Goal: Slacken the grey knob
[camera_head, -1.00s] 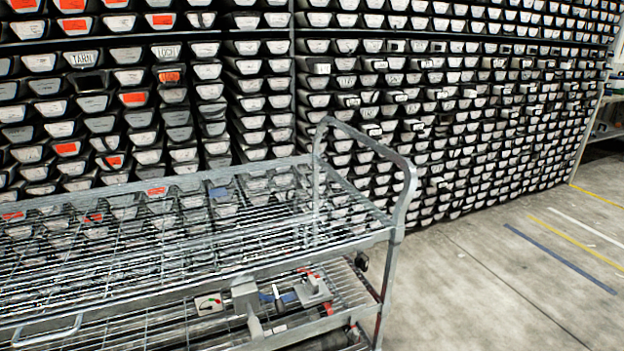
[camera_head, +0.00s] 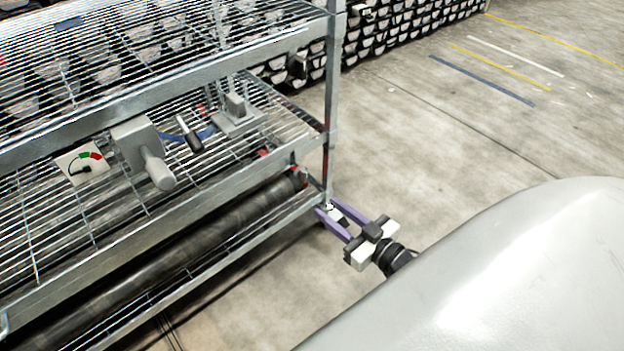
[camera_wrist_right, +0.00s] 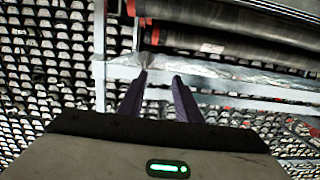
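The grey knob (camera_head: 157,170) is a short cylinder sticking out of a grey block-shaped housing (camera_head: 133,138) on the middle shelf of the wire cart. A small panel with a dial marked green and red (camera_head: 82,163) stands just left of it. My right gripper (camera_head: 330,208), with purple fingers, is by the cart's right corner post, well to the right of and lower than the knob in the picture. Its fingers are apart with nothing between them, as the right wrist view (camera_wrist_right: 160,80) also shows. The knob cannot be made out there. My left gripper is not in view.
A blue-and-black handled item (camera_head: 190,134) and a grey block on a plate (camera_head: 236,115) share the shelf. Dark tubes (camera_head: 210,240) lie below. The cart's corner post (camera_head: 332,110) stands close to my right gripper. Concrete floor at right is open; racks of trays stand behind.

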